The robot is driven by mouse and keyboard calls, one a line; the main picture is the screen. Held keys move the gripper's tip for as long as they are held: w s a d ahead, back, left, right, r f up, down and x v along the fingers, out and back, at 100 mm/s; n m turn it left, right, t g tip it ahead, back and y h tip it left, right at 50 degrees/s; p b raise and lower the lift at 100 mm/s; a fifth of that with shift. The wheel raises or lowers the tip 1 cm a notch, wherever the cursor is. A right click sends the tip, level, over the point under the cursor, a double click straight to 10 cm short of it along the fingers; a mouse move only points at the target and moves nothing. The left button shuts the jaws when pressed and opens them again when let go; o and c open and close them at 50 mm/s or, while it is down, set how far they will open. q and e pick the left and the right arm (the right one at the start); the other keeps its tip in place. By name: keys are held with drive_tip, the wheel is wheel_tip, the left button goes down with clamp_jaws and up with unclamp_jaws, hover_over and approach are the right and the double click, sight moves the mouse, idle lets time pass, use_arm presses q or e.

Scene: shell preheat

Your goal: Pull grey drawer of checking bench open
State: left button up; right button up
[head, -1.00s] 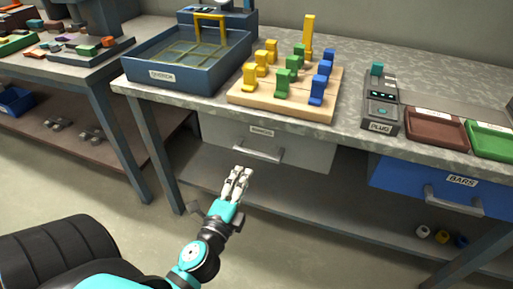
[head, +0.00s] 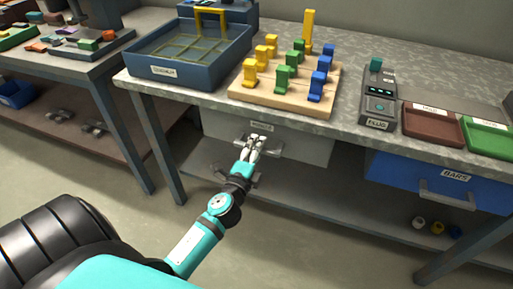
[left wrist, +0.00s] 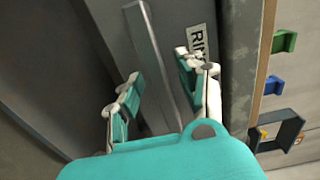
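The grey drawer (head: 305,147) sits under the checking bench top (head: 345,110); its front looks flush and shut. Its bar handle (head: 273,146) is partly hidden behind my left gripper (head: 257,140) in the head view. In the left wrist view the handle (left wrist: 155,60) runs between the two fingers of my left gripper (left wrist: 160,85). The fingers are apart, one on each side of the bar, with gaps visible. A white label (left wrist: 198,45) on the drawer front is partly covered by a finger. My right gripper is not in view.
A blue drawer (head: 400,180) with its own handle is to the right under the bench. A lower shelf (head: 340,215) runs below. A blue tray (head: 180,83), a wooden peg board (head: 285,108) and a small device (head: 379,105) stand on top. Floor in front is clear.

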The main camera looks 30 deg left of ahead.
use_arm(q)
clamp_jaws()
drive_tip(key=shift+s, duration=0.1)
idle(0.3)
